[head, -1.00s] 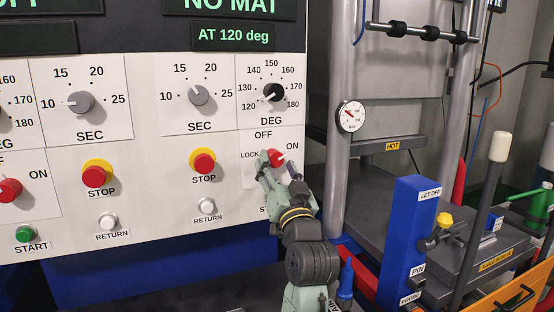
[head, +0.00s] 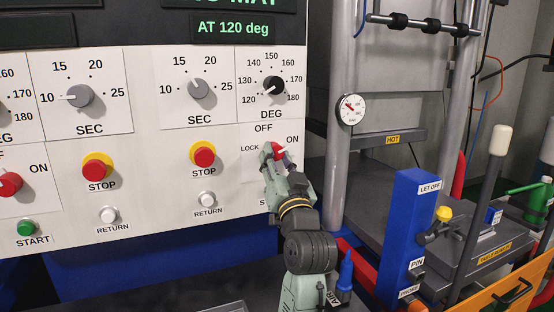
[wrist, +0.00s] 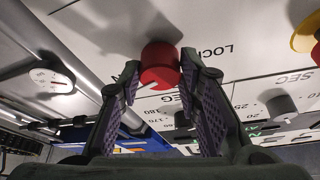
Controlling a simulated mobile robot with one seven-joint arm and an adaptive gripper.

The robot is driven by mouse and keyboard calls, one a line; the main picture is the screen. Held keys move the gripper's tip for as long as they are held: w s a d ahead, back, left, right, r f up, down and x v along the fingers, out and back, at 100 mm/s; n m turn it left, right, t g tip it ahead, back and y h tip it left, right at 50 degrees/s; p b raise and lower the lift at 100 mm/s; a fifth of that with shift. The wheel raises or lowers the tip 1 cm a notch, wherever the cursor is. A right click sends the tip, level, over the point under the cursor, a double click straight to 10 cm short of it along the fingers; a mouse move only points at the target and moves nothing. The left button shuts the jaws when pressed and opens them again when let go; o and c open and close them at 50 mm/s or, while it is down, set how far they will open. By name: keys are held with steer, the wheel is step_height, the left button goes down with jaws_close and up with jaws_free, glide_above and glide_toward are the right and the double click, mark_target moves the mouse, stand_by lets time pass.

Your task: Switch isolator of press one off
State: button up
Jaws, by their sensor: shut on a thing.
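A red isolator knob (head: 278,151) sits on the white panel plate marked OFF, ON and LOCK, at the right end of the panel. My gripper (head: 273,153) reaches it from below and is shut on it. In the wrist view the red knob (wrist: 160,64) is between the two fingertips of my gripper (wrist: 160,72). Its exact pointer direction is hard to read because the fingers cover part of it. A second red isolator knob (head: 9,184) with an ON mark is at the far left. No press number is legible on either.
A yellow-ringed red STOP button (head: 203,155) and white RETURN button (head: 207,199) lie left of my gripper. A black DEG dial (head: 272,86) is just above. The press column, gauge (head: 351,109) and blue LET OFF post (head: 411,235) stand to the right.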

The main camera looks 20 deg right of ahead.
steer(key=shift+c, duration=0.7)
